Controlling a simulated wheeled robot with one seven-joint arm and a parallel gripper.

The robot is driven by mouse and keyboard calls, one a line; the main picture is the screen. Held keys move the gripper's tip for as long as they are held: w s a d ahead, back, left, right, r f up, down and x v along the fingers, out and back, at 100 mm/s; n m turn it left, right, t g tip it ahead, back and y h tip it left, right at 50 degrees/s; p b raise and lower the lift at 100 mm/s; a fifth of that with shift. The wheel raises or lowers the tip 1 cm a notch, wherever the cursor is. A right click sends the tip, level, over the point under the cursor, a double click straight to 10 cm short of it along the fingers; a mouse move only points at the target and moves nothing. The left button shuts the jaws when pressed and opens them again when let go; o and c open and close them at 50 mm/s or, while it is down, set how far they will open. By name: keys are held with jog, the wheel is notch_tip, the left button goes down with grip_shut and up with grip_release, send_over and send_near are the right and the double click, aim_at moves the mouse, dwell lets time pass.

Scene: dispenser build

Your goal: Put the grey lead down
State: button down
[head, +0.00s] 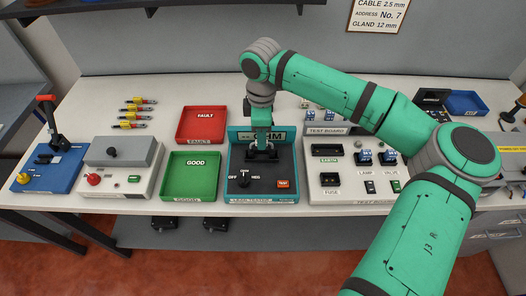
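My gripper (262,154) points straight down over the back part of the teal ohm tester (264,196). Its dark fingers are low over the tester's face, and I cannot tell if they touch it. The fingers are small and dark here, so I cannot see whether they are open or shut. I cannot make out a grey lead; it may be hidden by the gripper. The tester has an OFF/REG knob (243,180) and a red TEST button (283,184) at its front.
A green GOOD tray (191,192) and a red FAULT tray (180,137) stand left of the tester. The TEST BOARD (325,182) stands close on its right. Several yellow-and-red parts (131,125) lie at back left. White bench shows bare between them.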

jog(key=shift+r, duration=0.1)
jog(key=shift+r, duration=0.5)
notch_tip(320, 180, up, 2)
jog(key=shift+r, duration=0.15)
jog(key=s+r, duration=0.9)
jog(key=s, duration=0.4)
jog(key=shift+s+r, duration=0.25)
jog(key=shift+s, duration=0.15)
